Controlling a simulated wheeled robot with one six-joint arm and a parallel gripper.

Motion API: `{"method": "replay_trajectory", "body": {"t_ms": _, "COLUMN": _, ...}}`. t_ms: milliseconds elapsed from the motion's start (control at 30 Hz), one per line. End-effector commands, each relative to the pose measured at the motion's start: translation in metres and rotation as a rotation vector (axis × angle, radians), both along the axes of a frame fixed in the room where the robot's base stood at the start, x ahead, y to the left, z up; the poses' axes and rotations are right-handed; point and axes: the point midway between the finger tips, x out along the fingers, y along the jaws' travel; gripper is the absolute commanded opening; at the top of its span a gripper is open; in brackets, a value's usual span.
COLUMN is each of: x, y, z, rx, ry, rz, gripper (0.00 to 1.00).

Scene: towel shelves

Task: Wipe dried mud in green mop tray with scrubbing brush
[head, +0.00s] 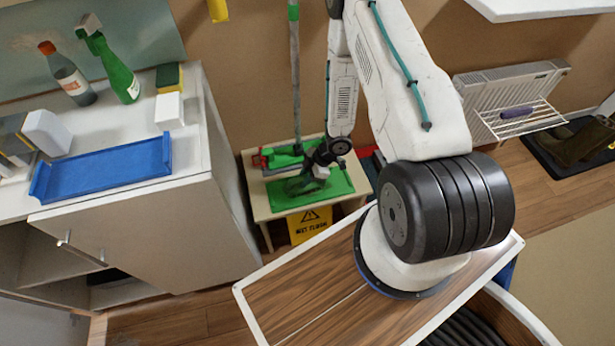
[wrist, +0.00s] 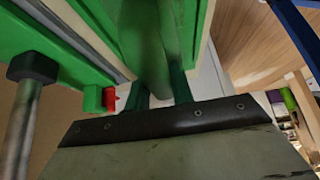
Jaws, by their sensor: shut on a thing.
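The green mop tray (head: 338,190) lies on a small light wooden table, low in the middle of the head view. My gripper (head: 312,178) is over the tray, low and close to it, pointing down. It is shut on a long green thing (wrist: 150,45), which I take to be the scrubbing brush; it shows blurred in the wrist view. The bristles are hidden, and I cannot tell whether they touch the tray. A green edge fills the upper left of the wrist view. I cannot make out the dried mud clearly.
A yellow wet-floor sign (head: 309,224) is at the table's front. A white cabinet (head: 150,235) with bottles and a blue tray (head: 105,170) stands left. A radiator (head: 510,85) is at the right.

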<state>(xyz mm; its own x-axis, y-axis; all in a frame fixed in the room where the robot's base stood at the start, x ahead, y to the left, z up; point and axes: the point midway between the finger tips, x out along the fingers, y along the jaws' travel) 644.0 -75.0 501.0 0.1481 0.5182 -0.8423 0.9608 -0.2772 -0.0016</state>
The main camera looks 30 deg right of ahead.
Motion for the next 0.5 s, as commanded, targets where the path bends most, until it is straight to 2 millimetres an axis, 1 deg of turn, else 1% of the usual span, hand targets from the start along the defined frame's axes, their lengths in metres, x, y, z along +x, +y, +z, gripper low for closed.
{"method": "replay_trajectory", "body": {"t_ms": 300, "x": 0.007, "y": 0.025, "z": -0.002, "rx": 0.0, "ry": 0.001, "rz": 0.003, "gripper": 0.05}}
{"method": "replay_trajectory", "body": {"t_ms": 500, "x": 0.008, "y": 0.03, "z": -0.006, "rx": -0.001, "ry": 0.001, "rz": 0.001, "gripper": 0.05}}
